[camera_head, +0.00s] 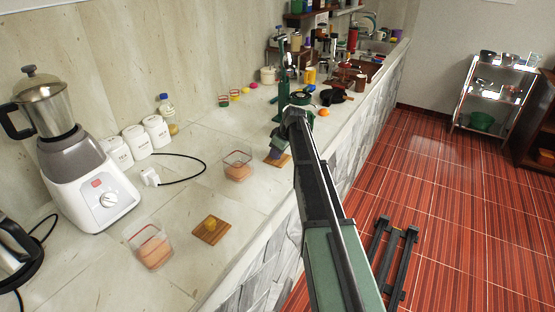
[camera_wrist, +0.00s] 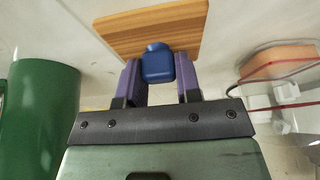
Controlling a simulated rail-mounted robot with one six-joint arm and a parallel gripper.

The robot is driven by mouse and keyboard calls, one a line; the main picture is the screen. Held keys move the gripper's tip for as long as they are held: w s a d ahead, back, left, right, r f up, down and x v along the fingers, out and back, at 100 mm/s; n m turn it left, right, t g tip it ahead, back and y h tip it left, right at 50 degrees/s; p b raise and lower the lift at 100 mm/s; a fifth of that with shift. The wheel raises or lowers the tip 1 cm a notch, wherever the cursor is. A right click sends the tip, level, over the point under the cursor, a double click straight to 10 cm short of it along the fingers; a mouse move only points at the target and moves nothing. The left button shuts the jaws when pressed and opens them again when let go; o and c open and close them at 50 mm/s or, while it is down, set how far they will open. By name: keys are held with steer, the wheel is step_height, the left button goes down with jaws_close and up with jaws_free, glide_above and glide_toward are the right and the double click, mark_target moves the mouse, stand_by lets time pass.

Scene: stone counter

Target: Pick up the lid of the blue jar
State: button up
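A small blue jar (camera_wrist: 158,66) with a narrower round top stands over a wooden board in the wrist view. The board (camera_wrist: 120,32) also shows in the head view (camera_head: 283,162), where the blue jar is a tiny dark patch partly hidden by my gripper. My gripper (camera_wrist: 159,78) has its two purple fingers on either side of the blue jar, seen from above. The blue shape fills the gap between the fingertips. I cannot tell whether the fingers touch it, nor where its lid meets the body.
A clear container (camera_head: 237,166) with orange contents stands beside the board; its wall shows at the right in the wrist view (camera_wrist: 245,70). A second board (camera_head: 203,236) and clear container (camera_head: 136,236) lie nearer. A blender (camera_head: 90,187) and white canisters (camera_head: 134,141) line the wall.

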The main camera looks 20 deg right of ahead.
steer(key=shift+c, duration=0.7)
steer(key=shift+r, duration=0.1)
